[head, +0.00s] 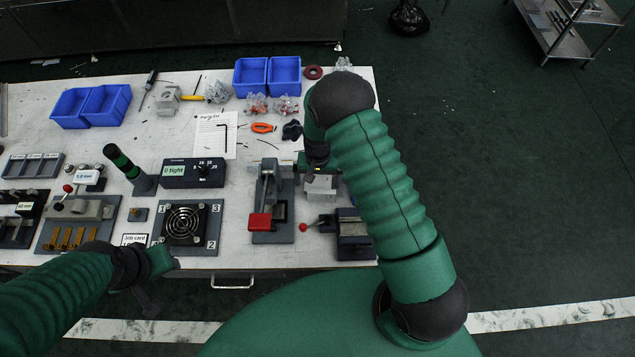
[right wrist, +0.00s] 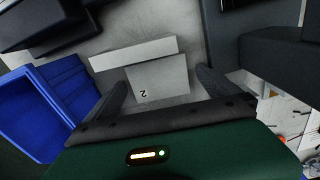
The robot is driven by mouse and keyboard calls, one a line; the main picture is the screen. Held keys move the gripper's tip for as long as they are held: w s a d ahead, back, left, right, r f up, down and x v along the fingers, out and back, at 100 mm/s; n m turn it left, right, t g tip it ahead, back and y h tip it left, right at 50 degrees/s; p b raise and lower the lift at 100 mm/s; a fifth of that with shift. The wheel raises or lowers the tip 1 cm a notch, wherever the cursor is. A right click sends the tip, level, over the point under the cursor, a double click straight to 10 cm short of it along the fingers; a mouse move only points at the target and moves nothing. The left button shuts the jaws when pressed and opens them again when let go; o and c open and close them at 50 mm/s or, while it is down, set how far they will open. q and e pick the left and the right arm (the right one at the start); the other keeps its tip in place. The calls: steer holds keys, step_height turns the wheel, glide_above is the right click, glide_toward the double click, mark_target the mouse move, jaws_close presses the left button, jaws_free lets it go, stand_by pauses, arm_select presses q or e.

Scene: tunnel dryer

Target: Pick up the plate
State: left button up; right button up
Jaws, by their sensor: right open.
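A pale grey flat-faced piece marked "2" (right wrist: 160,84), which looks like the plate, lies between the fingers of my right gripper (right wrist: 165,92) in the right wrist view. Gaps show on both sides, so the gripper is open around it, not closed. In the head view a light grey piece (head: 321,188) sits just below my right gripper (head: 316,165), partly hidden by my arm; I cannot tell for sure that it is the same piece. My left gripper (head: 155,285) hangs at the table's front edge, away from it; its fingers are too dark to read.
Another dark vise (head: 352,235) is at the right front. A fan unit (head: 185,226) lies further left. Blue bins (head: 268,75) stand at the back. A blue bin (right wrist: 45,110) shows left in the wrist view.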

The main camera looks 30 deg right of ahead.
steer(key=shift+s+d, duration=0.1)
steer(key=shift+d, duration=0.05)
steer(key=c, duration=0.6)
steer(key=shift+a+r, duration=0.1)
steer(key=shift+a, duration=0.1)
steer(key=c, duration=1)
steer(key=shift+d, duration=0.1)
steer(key=shift+c, duration=1.1)
